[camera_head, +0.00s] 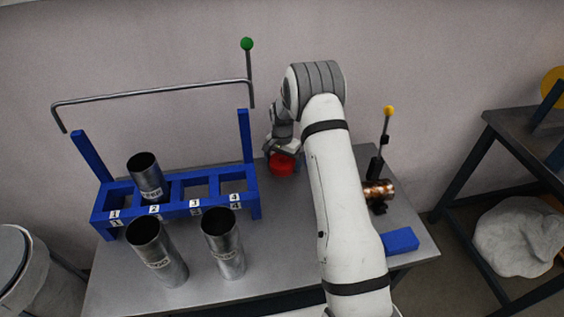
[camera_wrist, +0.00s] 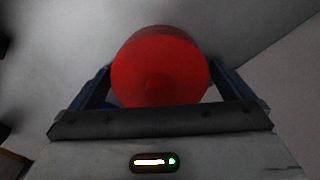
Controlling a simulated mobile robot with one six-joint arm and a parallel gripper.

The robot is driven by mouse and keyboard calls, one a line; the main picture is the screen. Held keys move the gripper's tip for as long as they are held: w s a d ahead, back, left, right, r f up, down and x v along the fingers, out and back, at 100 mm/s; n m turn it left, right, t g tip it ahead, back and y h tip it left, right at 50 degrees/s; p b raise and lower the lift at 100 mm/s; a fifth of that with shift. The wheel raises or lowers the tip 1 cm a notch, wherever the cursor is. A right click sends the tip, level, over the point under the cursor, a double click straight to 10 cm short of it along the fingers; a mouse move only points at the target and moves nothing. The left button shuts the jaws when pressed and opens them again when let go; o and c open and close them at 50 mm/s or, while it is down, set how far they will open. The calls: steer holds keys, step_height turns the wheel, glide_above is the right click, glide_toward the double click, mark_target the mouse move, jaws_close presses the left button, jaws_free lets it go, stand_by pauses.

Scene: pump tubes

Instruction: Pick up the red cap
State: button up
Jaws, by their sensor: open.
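The red cap (camera_head: 282,165) is on the grey table, to the right of the blue rack and partly hidden by my gripper in the head view. In the wrist view the red cap (camera_wrist: 160,68) is large and lies between the two fingers. My gripper (camera_head: 284,147) is at the cap, with the arm reaching over the table. In the wrist view my gripper (camera_wrist: 162,85) is open, with one dark finger on each side of the cap. I cannot tell whether the fingers touch it.
The blue rack (camera_head: 183,211) with numbered slots holds one metal tube (camera_head: 147,177). Two more tubes (camera_head: 157,252) (camera_head: 223,244) stand in front. A copper-coloured part (camera_head: 378,190), a yellow-knobbed lever (camera_head: 389,112) and a blue block (camera_head: 400,240) are right of my arm.

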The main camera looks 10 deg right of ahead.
steer(key=shift+c, duration=0.4)
steer(key=c, duration=0.7)
steer(key=shift+c, duration=0.2)
